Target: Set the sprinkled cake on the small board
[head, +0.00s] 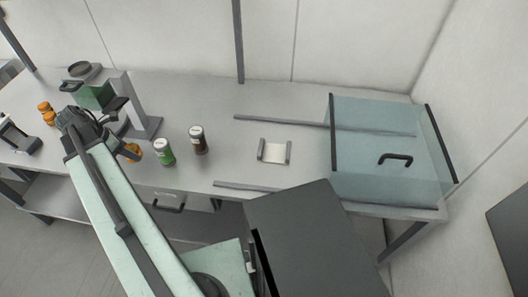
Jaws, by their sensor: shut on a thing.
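No sprinkled cake can be made out. The nearest thing to a small board is a pale flat plate (274,152) with a raised grey strip at each side. It lies bare near the middle of the bench, well to the right of my gripper.
A green jar (164,152) and a dark brown jar (199,140) stand between my gripper and the plate. An orange jar (131,151) is partly behind my arm. Two orange jars (47,112) stand far left. A clear cover (385,150) with a black handle sits right, between rails (270,121).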

